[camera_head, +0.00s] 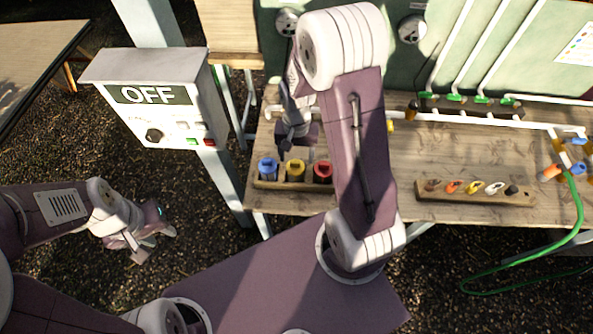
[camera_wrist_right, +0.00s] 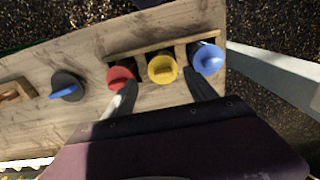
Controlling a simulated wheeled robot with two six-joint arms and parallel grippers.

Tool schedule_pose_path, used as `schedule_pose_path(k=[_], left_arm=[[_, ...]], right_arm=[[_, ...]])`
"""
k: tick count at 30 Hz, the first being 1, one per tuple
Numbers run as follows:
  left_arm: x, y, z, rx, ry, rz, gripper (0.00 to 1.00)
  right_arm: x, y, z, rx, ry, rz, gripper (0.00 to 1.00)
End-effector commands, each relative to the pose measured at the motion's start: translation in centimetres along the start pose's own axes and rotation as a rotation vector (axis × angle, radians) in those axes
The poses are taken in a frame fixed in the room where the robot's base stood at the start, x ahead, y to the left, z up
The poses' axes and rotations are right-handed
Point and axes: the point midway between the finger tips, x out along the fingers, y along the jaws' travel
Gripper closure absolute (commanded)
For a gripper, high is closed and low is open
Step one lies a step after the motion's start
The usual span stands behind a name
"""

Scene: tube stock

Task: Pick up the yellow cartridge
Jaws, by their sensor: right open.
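The yellow cartridge (camera_head: 295,170) stands in the middle slot of a small wooden rack, between a blue cartridge (camera_head: 268,168) and a red cartridge (camera_head: 322,173). My right gripper (camera_head: 298,146) is open and empty, above and behind the rack in the head view. In the right wrist view the yellow cartridge (camera_wrist_right: 162,69) lies just beyond the gap between its open fingers (camera_wrist_right: 163,92). One finger is by the red cartridge (camera_wrist_right: 121,77), the other by the blue one (camera_wrist_right: 208,58). My left gripper (camera_head: 154,245) hangs low on the left, open and empty, away from the bench.
The wooden bench (camera_head: 460,155) carries a holder (camera_head: 475,194) with several small coloured parts on the right. A grey control box (camera_head: 160,118) reading OFF stands left of the bench. White pipes and a green hose (camera_head: 578,220) are at the right. A dark round part (camera_wrist_right: 68,86) with a blue handle sits near the rack.

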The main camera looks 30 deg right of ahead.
Motion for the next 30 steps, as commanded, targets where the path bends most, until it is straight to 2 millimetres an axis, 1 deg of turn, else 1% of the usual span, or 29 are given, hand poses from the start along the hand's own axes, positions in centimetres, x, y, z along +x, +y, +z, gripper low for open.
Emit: schedule_pose_path(k=[1, 4, 6, 11, 16, 19, 22, 27, 28, 29, 30], left_arm=[[-0.2, 0.0, 0.0, 0.000, 0.000, 0.000, 0.64], [-0.4, 0.0, -0.1, 0.000, 0.000, 0.000, 0.64], [-0.5, 0.0, -0.1, 0.000, 0.000, 0.000, 0.64], [-0.7, 0.0, -0.1, 0.000, 0.000, 0.000, 0.64], [-1.7, 0.0, -0.2, 0.000, 0.001, 0.000, 0.64], [-1.7, 0.0, -0.2, 0.000, 0.000, 0.000, 0.64], [-1.7, 0.0, -0.2, 0.000, 0.000, 0.000, 0.64], [-1.6, 0.0, -0.2, 0.000, 0.000, 0.000, 0.64], [-1.6, 0.0, -0.2, 0.000, 0.000, 0.000, 0.64], [-1.6, 0.0, -0.2, 0.000, 0.000, 0.000, 0.64], [-1.6, 0.0, -0.2, 0.000, 0.000, 0.000, 0.64]], right_arm=[[0.9, 0.1, 0.1, 0.000, -0.006, 0.003, 0.35], [2.4, 0.1, 0.1, -0.001, -0.005, 0.002, 0.35], [3.0, 0.1, 0.1, -0.001, -0.004, 0.002, 0.35], [3.6, 0.1, 0.0, 0.000, -0.004, 0.002, 0.35], [6.3, 0.5, -0.2, 0.001, -0.007, 0.003, 0.35], [7.8, 0.4, -0.2, 0.000, -0.004, 0.002, 0.35], [8.4, 0.4, -0.3, 0.000, -0.002, 0.001, 0.35], [8.4, 0.4, -0.3, -0.001, -0.001, 0.000, 0.35], [8.4, 0.4, -0.3, -0.001, -0.001, 0.000, 0.40], [8.4, 0.4, -0.3, -0.001, -0.001, 0.000, 0.48], [8.4, 0.4, -0.3, -0.001, -0.001, 0.000, 0.60]])
